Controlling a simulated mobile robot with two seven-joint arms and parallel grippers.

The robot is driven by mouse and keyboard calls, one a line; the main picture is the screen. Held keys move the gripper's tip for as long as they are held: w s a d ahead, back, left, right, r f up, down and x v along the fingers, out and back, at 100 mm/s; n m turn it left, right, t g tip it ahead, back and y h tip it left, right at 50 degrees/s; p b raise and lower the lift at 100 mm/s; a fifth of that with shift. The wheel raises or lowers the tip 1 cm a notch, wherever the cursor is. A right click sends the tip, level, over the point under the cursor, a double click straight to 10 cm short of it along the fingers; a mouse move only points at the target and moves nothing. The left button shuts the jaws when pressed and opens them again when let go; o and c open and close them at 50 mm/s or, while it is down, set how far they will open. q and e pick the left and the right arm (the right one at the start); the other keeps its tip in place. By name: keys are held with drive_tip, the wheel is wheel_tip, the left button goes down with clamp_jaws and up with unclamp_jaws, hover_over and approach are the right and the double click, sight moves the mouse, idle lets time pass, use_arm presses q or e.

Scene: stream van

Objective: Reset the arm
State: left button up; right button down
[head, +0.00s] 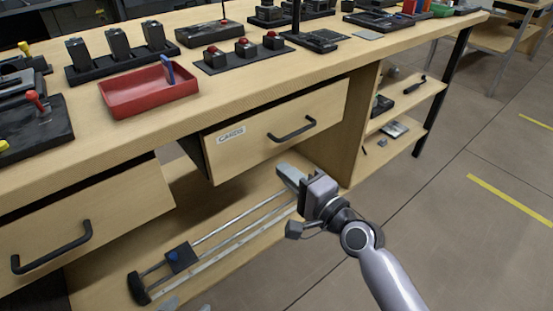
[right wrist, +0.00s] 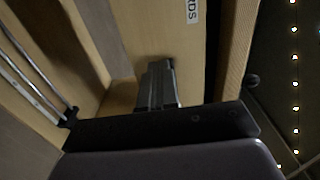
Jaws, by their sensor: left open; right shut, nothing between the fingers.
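My right arm comes in from the bottom right of the head view. Its gripper (head: 290,176) is shut and empty, just below the front of the open drawer labelled CARDS (head: 262,140). In the right wrist view the shut fingers (right wrist: 157,82) point toward the pale wooden drawer front (right wrist: 150,35). I cannot tell whether they touch it. Only two light grey tips of my left gripper (head: 187,305) show at the bottom edge of the head view. They are apart, with nothing seen between them.
The workbench (head: 330,70) holds a red tray (head: 150,92), button boxes (head: 245,48) and other devices. A second drawer (head: 85,225) is at the left. A railed slider (head: 180,257) lies on the low shelf under the drawers. The floor (head: 450,230) at the right is clear.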

drive_tip(key=s+d+f+n+g+h, duration=0.2)
drive_tip(key=s+d+f+n+h, duration=0.3)
drive_tip(key=s+d+f, duration=0.5)
drive_tip(key=s+d+f+n+g+h, duration=0.25)
drive_tip(key=s+d+f+n, duration=0.35)
drive_tip(key=s, duration=0.5)
use_arm(q)
wheel_tip(320, 180, up, 15)
drive_tip(key=s+a+y+p, duration=0.1)
drive_tip(key=a+p, duration=0.1)
drive_tip(key=p, duration=1.7)
drive_tip(key=shift+s+a, duration=0.3)
drive_tip(key=shift+a, duration=0.05)
use_arm(e)
wheel_tip(320, 180, up, 14)
drive_tip(key=s+d+n+h, duration=0.1)
drive_tip(key=shift+s+d+n+t, duration=0.3)
drive_tip(key=shift+s+n+t, duration=0.05)
drive_tip(key=shift+s+n, duration=0.05)
use_arm(q)
drive_tip(key=shift+d, duration=0.1)
